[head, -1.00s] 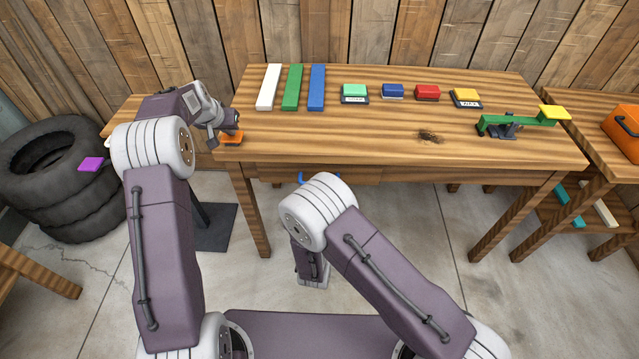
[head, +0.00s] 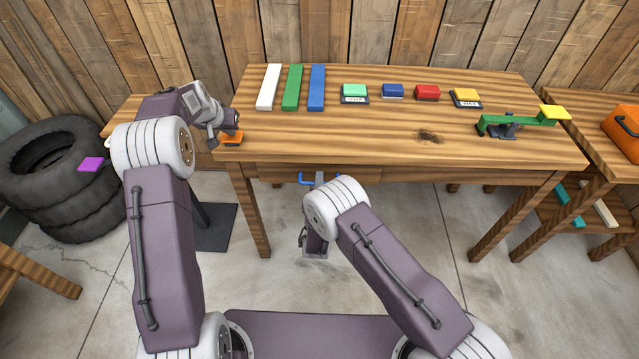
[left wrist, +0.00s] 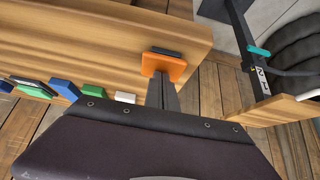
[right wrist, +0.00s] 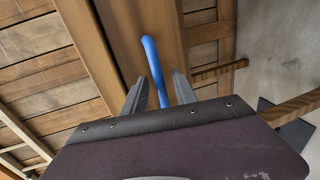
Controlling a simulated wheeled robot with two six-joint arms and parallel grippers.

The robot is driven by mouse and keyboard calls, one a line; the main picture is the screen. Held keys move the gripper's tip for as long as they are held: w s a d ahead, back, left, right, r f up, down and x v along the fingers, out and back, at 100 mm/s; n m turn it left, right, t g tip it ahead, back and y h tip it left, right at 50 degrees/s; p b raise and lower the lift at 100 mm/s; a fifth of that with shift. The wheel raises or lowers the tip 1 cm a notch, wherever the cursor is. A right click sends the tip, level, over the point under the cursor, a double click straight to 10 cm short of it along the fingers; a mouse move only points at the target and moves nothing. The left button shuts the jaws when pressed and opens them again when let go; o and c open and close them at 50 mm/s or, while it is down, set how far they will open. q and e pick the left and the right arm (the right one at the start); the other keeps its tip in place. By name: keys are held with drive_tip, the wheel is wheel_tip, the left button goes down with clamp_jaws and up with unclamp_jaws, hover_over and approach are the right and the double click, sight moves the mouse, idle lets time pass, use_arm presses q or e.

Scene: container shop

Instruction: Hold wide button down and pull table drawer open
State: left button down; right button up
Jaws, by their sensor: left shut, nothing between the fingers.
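The orange button (head: 231,137), the one at my left gripper, sits at the table's near left corner; it also shows in the left wrist view (left wrist: 164,62). My left gripper (head: 226,130) is shut and empty, with its fingertips at this button; whether it is pressed in I cannot tell. The drawer (head: 350,174) is under the table's front edge and looks closed. Its blue handle (head: 305,179) shows in the right wrist view (right wrist: 152,60). My right gripper (right wrist: 160,88) is open, its fingers apart on either side of the handle in that view. My forearm partly hides it from the head.
Blocks in white, green and blue (head: 316,88) and several coloured buttons (head: 427,93) stand at the table's back. A green lever with a yellow end (head: 553,113) is at the right. Stacked tyres (head: 60,180) stand left. The floor before the table's right half is clear.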

drive_tip(key=shift+w, duration=0.15)
clamp_jaws()
idle(1.4)
